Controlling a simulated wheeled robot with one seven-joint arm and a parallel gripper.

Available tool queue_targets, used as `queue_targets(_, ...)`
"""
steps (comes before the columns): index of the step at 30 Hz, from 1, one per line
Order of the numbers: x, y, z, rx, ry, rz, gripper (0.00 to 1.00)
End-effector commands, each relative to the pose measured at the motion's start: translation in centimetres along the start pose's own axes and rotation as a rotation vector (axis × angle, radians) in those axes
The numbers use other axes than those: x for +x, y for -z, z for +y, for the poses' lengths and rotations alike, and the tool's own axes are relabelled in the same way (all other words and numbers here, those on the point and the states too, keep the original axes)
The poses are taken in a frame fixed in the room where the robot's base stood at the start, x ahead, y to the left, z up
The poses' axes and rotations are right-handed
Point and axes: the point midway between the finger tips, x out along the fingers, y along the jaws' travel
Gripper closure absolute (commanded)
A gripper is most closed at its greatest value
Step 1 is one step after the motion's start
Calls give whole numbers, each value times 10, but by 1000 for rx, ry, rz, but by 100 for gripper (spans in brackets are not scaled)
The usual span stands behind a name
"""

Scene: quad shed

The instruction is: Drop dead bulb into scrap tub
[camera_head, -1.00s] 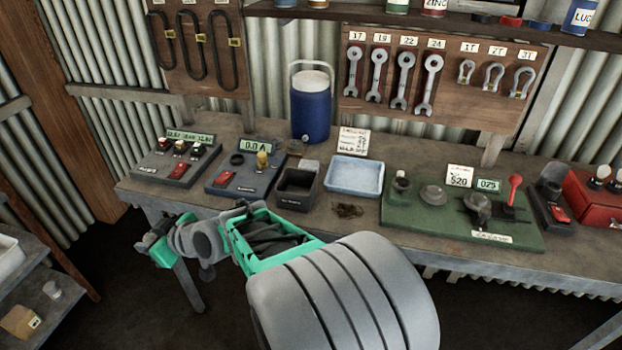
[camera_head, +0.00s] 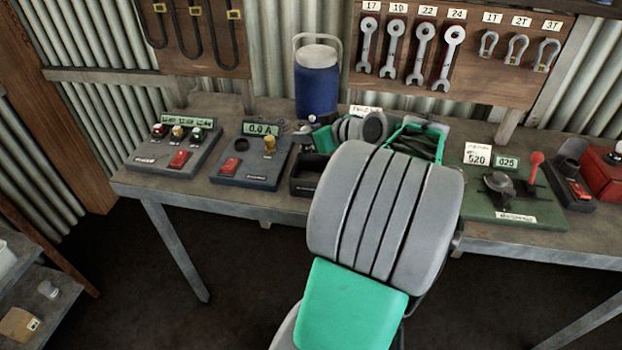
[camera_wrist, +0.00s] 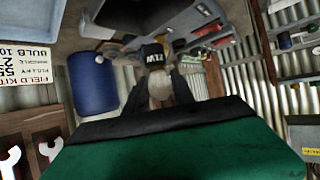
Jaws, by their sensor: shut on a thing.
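The bulb (camera_wrist: 156,57) shows in the wrist view with a black, lettered cap and a pale body below it. My gripper (camera_wrist: 160,88) is shut on it, with dark fingers on both sides. In the head view my gripper (camera_head: 322,137) is over the bench near the blue cooler, with its fingertips and the bulb too hidden to make out. The dark open tub (camera_head: 303,187) stands on the bench below and slightly left of my gripper. My arm covers the tub's right part, and its inside is hardly visible.
The bench (camera_head: 225,195) holds a red-button panel (camera_head: 180,150), a meter box (camera_head: 250,165) and a green board (camera_head: 520,205) at right. The blue cooler (camera_head: 316,88) stands behind my gripper. My arm hides the pale tray area. Wrenches hang on the back board.

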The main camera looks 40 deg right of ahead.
Motion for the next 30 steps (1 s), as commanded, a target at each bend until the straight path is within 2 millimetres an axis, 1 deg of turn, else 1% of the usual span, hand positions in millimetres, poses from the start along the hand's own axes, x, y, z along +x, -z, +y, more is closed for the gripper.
queue_targets(1, -7, -2, 10, 3, -11, -1, 100)
queue_targets(3, -12, -4, 16, 4, -15, -2, 100)
queue_targets(5, -13, -6, 18, 3, -16, -2, 100)
queue_targets(8, -9, -13, 17, 3, -15, -3, 100)
queue_targets(15, 8, -43, 17, 4, -15, -3, 100)
queue_targets(18, 13, -52, 17, 2, -15, -2, 100)
queue_targets(21, 16, -57, 17, 2, -15, -3, 100)
queue_targets(27, 15, -56, 17, 2, -16, -2, 100)
queue_targets(28, 15, -56, 17, 2, -16, -2, 69)
queue_targets(30, 15, -56, 17, 2, -15, -2, 63)
